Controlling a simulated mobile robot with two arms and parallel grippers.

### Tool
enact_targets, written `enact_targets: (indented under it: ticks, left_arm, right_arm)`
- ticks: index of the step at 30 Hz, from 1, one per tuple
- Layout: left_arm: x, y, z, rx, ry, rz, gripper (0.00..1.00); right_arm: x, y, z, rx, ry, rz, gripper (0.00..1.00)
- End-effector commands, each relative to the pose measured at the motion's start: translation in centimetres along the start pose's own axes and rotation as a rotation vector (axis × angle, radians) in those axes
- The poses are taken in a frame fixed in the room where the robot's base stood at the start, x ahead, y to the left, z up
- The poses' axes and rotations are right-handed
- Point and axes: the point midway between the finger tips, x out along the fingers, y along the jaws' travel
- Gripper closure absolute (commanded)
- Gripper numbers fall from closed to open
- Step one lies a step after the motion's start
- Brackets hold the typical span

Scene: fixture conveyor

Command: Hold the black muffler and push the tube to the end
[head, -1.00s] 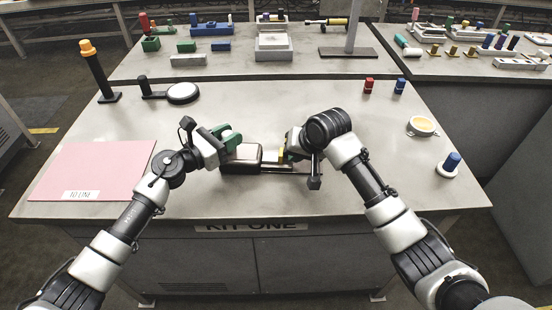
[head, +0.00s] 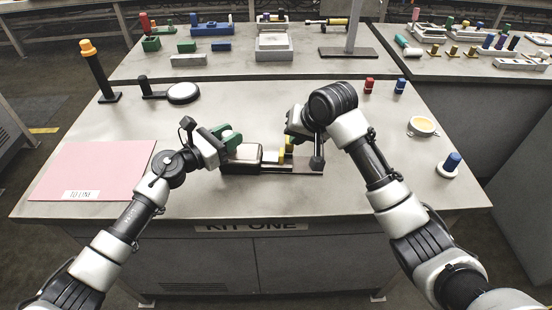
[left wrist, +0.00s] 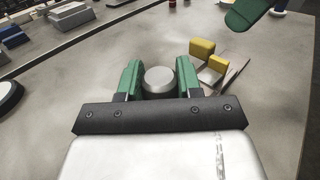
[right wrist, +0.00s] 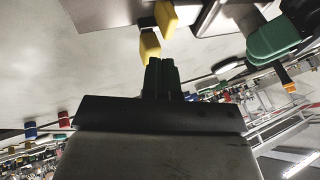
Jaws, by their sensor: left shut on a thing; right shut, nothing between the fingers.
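The black muffler (head: 243,154) lies on a dark flat fixture (head: 308,168) near the table's front. My left gripper (head: 230,138) is shut on it. In the left wrist view its green fingers stand on both sides of the muffler's rounded silver end (left wrist: 160,80). My right gripper (right wrist: 160,75) is shut and empty, just beside and above two yellow blocks (right wrist: 150,47) on the fixture. The yellow blocks also show in the left wrist view (left wrist: 202,48).
A pink mat (head: 92,170) lies at the left. A black post with an orange top (head: 97,70) and a round white-topped item (head: 183,92) stand behind.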

Motion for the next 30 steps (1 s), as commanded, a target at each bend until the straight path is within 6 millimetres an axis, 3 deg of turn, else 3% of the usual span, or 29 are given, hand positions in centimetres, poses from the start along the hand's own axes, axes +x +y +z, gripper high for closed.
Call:
enact_targets:
  ticks: [3, 4, 9, 20, 30]
  left_arm:
    - [0.0, 0.0, -0.1, 0.001, 0.002, 0.001, 1.00]
    - [0.0, 0.0, -0.1, 0.001, 0.002, 0.001, 0.61]
    - [0.0, 0.0, -0.1, 0.001, 0.002, 0.001, 0.36]
    - [-0.7, 0.1, -0.1, 0.001, 0.002, 0.002, 0.36]
    - [-7.2, 0.1, -0.2, 0.001, 0.004, 0.003, 0.36]
  right_arm:
    - [0.0, 0.0, 0.0, 0.000, 0.000, 0.000, 1.00]
    - [0.0, 0.0, 0.0, 0.000, 0.000, 0.000, 1.00]
    - [0.0, 0.0, 0.0, 0.000, 0.000, 0.000, 1.00]
    - [0.0, 0.0, 0.0, 0.000, 0.000, 0.001, 1.00]
    - [0.0, 0.0, 0.0, 0.000, 0.000, 0.000, 1.00]
